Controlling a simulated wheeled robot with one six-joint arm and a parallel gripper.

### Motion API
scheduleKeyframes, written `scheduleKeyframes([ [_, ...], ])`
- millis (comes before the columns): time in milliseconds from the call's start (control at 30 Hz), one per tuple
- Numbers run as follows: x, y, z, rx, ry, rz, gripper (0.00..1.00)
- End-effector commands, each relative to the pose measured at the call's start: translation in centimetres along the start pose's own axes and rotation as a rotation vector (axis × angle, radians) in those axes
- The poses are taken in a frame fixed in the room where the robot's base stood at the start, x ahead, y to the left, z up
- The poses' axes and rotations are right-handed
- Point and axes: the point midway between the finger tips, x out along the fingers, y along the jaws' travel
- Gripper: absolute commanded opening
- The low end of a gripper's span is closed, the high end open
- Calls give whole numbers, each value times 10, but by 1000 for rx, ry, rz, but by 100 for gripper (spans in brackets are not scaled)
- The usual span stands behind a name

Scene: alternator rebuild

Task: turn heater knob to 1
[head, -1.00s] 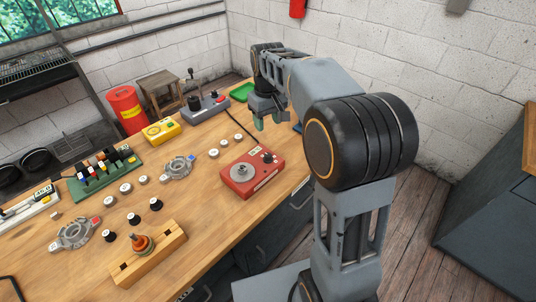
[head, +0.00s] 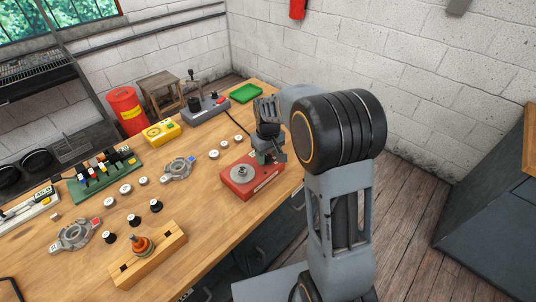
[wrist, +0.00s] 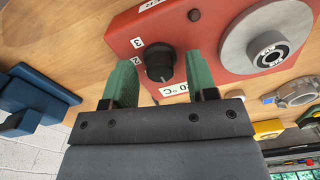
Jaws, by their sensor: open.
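The heater is a red box (head: 240,186) on the wooden bench, with a round grey plate (head: 243,173) on top. In the wrist view the red heater (wrist: 205,22) has a black knob (wrist: 158,62), with labels "3" and "2" to its left and a "°C" label near its lower side. The knob's pointer setting is too small to tell. My gripper (wrist: 160,80) is open, its two green fingertips on either side of the knob. I cannot tell whether they touch it. In the head view my gripper (head: 268,157) hides the knob.
A grey alternator housing (head: 177,169) and several small round parts lie left of the heater. A grey lever press (head: 205,105), a yellow meter (head: 161,131) and a green tray (head: 244,93) stand further back. A blue object (wrist: 38,95) shows in the wrist view.

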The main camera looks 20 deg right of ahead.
Motion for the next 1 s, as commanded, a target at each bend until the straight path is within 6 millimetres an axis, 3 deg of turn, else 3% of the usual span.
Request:
scheduleKeyframes([
  [267,1,0,0,0,1,0,53],
  [800,1,0,0,0,1,0,3],
  [1000,1,0,0,19,1,1,3],
])
